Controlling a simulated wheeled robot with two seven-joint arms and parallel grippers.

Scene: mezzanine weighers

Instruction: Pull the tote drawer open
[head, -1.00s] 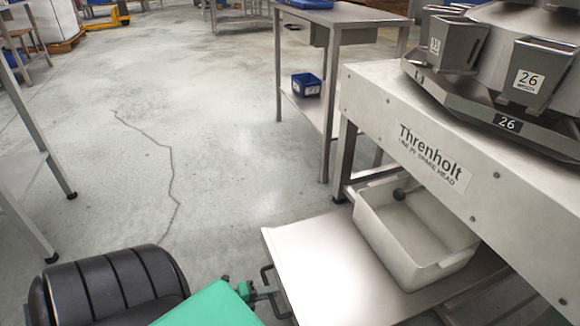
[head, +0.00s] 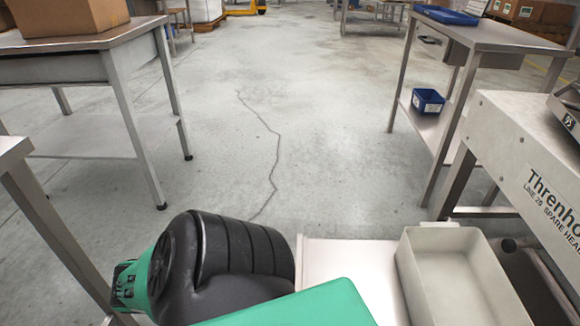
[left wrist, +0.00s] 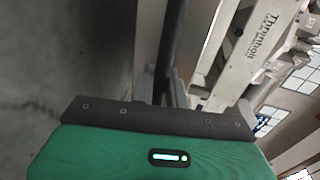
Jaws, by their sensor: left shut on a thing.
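The drawer is a flat metal shelf (head: 345,262) at the lower right of the head view, standing out from under the weigher frame. An empty pale tote (head: 455,290) sits on it. In the head view my green and black left arm covers the drawer's front edge, and my left gripper is hidden behind it. In the left wrist view my left gripper (left wrist: 162,82) is shut on a dark bar (left wrist: 172,40), which I take for the drawer handle. My right gripper is in neither view.
The weigher frame (head: 525,150), lettered Threnholt, stands at right. A steel table (head: 480,36) with blue trays stands behind it, a blue bin (head: 428,101) on its lower shelf. Another table (head: 80,42) with a cardboard box stands at left. Cracked floor between them is clear.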

